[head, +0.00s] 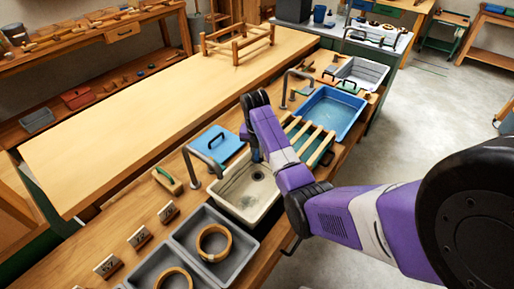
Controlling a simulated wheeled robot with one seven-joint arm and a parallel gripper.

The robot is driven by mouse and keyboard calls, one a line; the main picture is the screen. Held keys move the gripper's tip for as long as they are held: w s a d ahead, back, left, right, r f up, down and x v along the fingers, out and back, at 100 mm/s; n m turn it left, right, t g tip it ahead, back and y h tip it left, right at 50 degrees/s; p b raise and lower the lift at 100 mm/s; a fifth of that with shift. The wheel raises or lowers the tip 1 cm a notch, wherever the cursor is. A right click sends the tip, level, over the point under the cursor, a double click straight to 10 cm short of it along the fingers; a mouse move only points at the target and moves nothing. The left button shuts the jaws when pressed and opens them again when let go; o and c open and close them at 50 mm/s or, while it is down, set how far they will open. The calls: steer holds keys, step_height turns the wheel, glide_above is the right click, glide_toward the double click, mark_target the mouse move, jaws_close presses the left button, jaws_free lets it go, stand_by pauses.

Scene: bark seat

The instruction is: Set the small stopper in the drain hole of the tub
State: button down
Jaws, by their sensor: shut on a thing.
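The cream tub (268,207) is set in the wooden counter, in the middle of the head view. A dark round patch, apparently its drain hole (247,201), shows on the tub floor. My gripper (257,158) points down over the tub's back part, above and behind that patch. It is shut on a small dark thing at its tips, which seems to be the small stopper (258,175). The stopper's shape and any gap between it and the tub floor are too small to tell.
A tap (204,160) and a blue board (217,145) stand behind the tub. A slatted wooden rack (313,143) and a blue basin (335,113) lie to the right. Grey trays (205,222) with wooden rings are at the front left.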

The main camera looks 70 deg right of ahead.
step_height(320, 180, down, 4)
steer(key=shift+s+f+b, duration=0.1)
steer(key=shift+b, duration=0.35)
step_height(320, 180, down, 3)
steer(key=b, duration=0.3)
steer(key=shift+f, duration=0.1)
steer(key=shift+f+b, duration=0.65)
steer(key=shift+f, duration=0.8)
steer(key=shift+f, duration=0.25)
steer(key=c, duration=1.3)
jaws_free()
steer(key=shift+o, duration=1.4)
